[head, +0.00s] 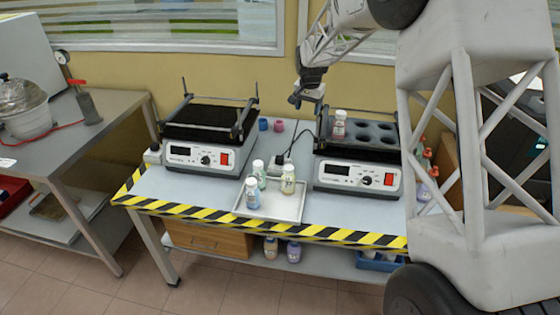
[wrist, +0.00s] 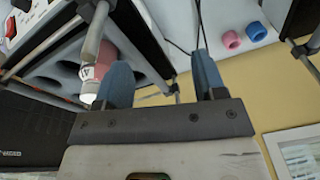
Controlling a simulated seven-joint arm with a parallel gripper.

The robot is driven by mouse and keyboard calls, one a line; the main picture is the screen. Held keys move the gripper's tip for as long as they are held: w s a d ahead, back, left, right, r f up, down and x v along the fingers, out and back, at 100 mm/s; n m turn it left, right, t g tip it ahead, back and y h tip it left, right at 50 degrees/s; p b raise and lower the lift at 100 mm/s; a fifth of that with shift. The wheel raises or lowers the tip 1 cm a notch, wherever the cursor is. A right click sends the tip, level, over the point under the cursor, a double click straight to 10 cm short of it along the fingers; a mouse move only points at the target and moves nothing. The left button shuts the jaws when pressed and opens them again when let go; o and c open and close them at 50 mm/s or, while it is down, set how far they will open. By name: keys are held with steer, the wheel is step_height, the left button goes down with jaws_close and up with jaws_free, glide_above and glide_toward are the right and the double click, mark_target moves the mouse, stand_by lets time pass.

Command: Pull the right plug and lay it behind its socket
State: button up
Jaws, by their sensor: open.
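The right plug (head: 287,157) is small and dark, with a black cable running up and right. Another plug and socket (head: 153,152) are left of the left machine. My gripper (head: 312,97) is above the back left corner of the right machine, up and right of the right plug. In the wrist view, the blue fingers of my gripper (wrist: 161,60) are apart with nothing held between them. The plug cannot be made out there; a thin dark cable (wrist: 198,22) shows beyond the fingers.
The right machine (head: 358,177) has a rack with a bottle (head: 339,125), beside my left finger in the wrist view. The left machine (head: 198,158) has upright posts. A tray (head: 285,211) with several bottles stands in front. Blue (head: 263,124) and pink (head: 278,126) rings lie behind.

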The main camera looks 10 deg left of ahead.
mark_target(280, 157)
steer(key=a+f+n, duration=0.1)
steer(key=a+f, duration=0.2)
steer(key=f, duration=0.2)
steer(key=a+f+n+g, duration=0.1)
steer(key=a+f, duration=0.2)
steer(key=f, duration=0.2)
steer(key=a+f+n, duration=0.1)
steer(key=a+f, duration=0.3)
steer(key=f, duration=0.1)
steer(key=shift+s+f+g, duration=0.2)
steer(key=shift+f+g, duration=0.05)
steer(key=shift+g, duration=0.05)
steer(key=shift+f, duration=0.15)
steer(key=shift+f, duration=4.35)
jaws_close()
steer(key=shift+r, duration=1.1)
